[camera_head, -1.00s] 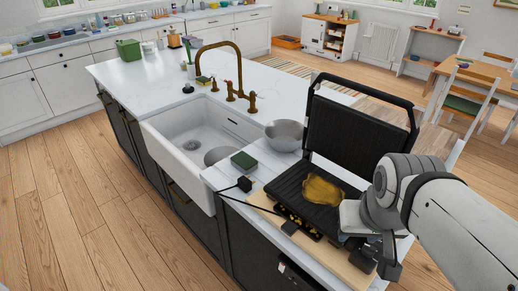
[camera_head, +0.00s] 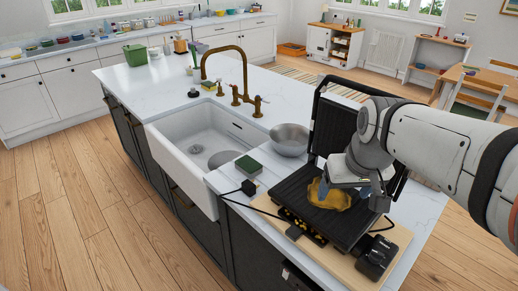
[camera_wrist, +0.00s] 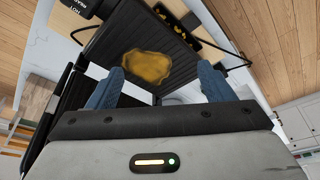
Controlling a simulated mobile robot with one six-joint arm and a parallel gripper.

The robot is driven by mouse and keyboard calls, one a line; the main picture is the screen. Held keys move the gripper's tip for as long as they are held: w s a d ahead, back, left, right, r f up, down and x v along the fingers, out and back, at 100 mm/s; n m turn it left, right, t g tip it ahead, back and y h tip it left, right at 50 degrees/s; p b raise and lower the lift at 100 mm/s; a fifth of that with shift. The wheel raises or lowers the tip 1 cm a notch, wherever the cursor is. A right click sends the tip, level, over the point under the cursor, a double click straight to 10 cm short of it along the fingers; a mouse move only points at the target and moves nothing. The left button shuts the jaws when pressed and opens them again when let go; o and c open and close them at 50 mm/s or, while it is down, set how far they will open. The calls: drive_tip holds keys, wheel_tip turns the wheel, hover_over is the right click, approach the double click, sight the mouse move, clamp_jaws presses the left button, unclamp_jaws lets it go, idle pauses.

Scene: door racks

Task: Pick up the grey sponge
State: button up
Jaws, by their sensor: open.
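A small block with a dark green top and greyish sides, which looks like the grey sponge (camera_head: 248,166), lies on the white counter between the sink and the grill. A yellow sponge with a green top (camera_head: 209,86) lies behind the sink. My gripper (camera_head: 352,190) hangs above the open grill, to the right of the green-topped block and apart from it. In the wrist view its two blue fingers (camera_wrist: 160,83) are spread, with nothing between them. No grey sponge can be made out in the wrist view.
The black grill (camera_head: 339,228) stands open on a wooden board, a brown-yellow mess (camera_head: 333,198) on its plate. It also shows in the wrist view (camera_wrist: 146,66). A metal bowl (camera_head: 289,139) stands behind the green-topped block, the sink (camera_head: 195,140) left of it. A black plug (camera_head: 248,187) lies in front.

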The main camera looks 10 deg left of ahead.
drive_tip(key=shift+o, duration=0.9)
drive_tip(key=w+a+f+n+b, duration=0.1)
drive_tip(key=w+a, duration=0.2)
drive_tip(key=w, duration=0.3)
drive_tip(key=w+a+f+n+y+b, duration=0.1)
drive_tip(key=w+a, duration=0.2)
drive_tip(key=w, duration=0.3)
drive_tip(key=shift+w+a+n+b, duration=0.15)
drive_tip(key=shift+w+n+b, duration=0.1)
drive_tip(key=shift+n+b, duration=0.05)
drive_tip(key=n+y+b, duration=0.2)
drive_tip(key=n+b, duration=0.3)
approach(249, 164)
drive_tip(key=shift+w+a+g, duration=0.2)
drive_tip(key=shift+a+g, duration=0.2)
drive_tip(key=shift+w+a+f, duration=0.2)
drive_tip(key=shift+a+f, duration=0.05)
drive_tip(key=shift+f, duration=0.05)
drive_tip(key=shift+x, duration=1.2)
drive_tip(key=x, duration=0.3)
drive_tip(key=p+x, duration=0.1)
drive_tip(key=x, duration=0.1)
drive_tip(key=shift+w+d+f, duration=0.15)
drive_tip(key=shift+w+d, duration=0.1)
drive_tip(key=shift+d, duration=0.05)
drive_tip(key=shift+f, duration=0.25)
